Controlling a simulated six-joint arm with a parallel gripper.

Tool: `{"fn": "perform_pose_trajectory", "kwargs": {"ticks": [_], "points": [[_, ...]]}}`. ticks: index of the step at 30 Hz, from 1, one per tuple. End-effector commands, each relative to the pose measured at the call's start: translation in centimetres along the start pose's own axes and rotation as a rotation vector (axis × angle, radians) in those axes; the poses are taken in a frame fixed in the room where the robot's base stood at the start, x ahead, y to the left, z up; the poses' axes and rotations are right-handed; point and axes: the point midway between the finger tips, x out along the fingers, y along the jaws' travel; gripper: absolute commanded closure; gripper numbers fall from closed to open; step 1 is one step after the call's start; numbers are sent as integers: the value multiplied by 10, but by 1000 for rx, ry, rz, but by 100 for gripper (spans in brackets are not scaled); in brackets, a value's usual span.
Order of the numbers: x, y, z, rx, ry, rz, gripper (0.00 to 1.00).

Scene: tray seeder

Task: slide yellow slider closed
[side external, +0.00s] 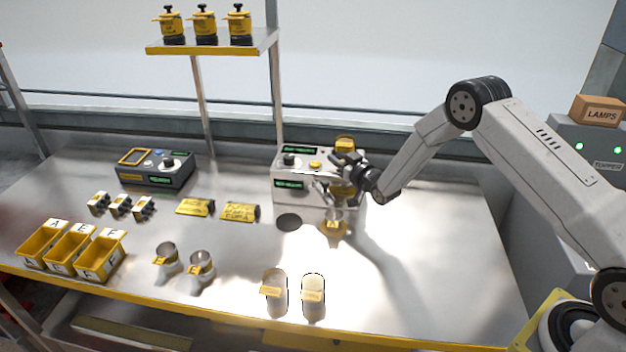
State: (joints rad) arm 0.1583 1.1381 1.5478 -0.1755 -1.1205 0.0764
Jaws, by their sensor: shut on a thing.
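The seeder, a white box (288,161) with small green displays and a yellow button, stands at the back middle of the bench. My gripper (333,183) is at its right front side. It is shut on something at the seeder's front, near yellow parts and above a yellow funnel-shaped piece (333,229). I cannot tell clearly which part is between the fingers; the yellow slider is small and partly hidden by the gripper and wrist. How far the slider stands open cannot be made out.
Clear cups (313,289) stand at the front edge. Yellow bins (100,258), jars (201,266), yellow packets (240,211) and a dark grey device (155,172) are at left. A shelf (210,47) with yellow jars stands above. The bench right of the seeder is clear.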

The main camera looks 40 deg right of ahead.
Motion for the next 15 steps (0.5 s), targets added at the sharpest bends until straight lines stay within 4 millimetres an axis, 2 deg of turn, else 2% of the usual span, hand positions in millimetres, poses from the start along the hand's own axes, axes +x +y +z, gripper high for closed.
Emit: {"fn": "perform_pose_trajectory", "kwargs": {"ticks": [8, 15], "points": [[-2, 2, 0, 0, 0, 1, 100], [-21, 22, 0, -1, 1, 2, 100]]}}
